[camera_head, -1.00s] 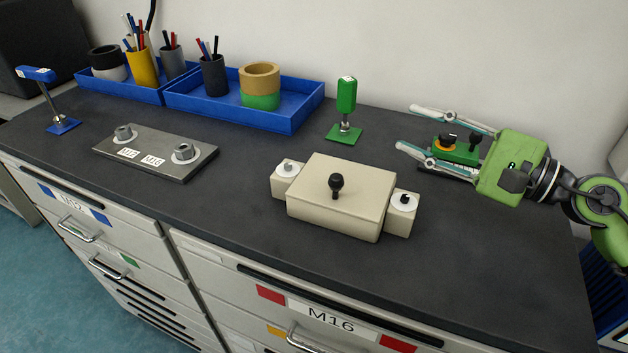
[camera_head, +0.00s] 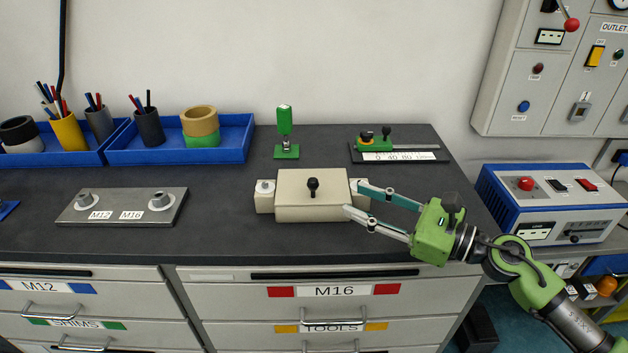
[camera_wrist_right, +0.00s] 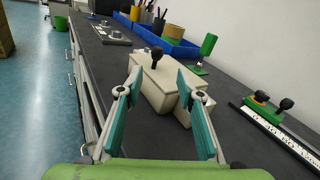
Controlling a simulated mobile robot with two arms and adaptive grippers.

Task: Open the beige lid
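The beige lid (camera_head: 290,186) is the top of a beige box on the dark bench, with a black knob (camera_head: 313,186) in its middle. It looks closed. Beige side blocks flank the box; the left one (camera_head: 265,197) carries a white disc, the right one is partly hidden by my gripper. My right gripper (camera_head: 354,198) is open at the right end of the box, its fingers pointing at it. In the right wrist view the lid (camera_wrist_right: 163,72) and knob (camera_wrist_right: 157,54) show between and beyond the spread fingers (camera_wrist_right: 157,85). My left gripper is not in view.
A green post tool (camera_head: 285,135) stands behind the box, and a scale with green block (camera_head: 400,152) lies back right. A grey plate (camera_head: 125,207) lies left. A blue tray (camera_head: 230,150) stands at the back. A control box (camera_head: 550,203) stands right.

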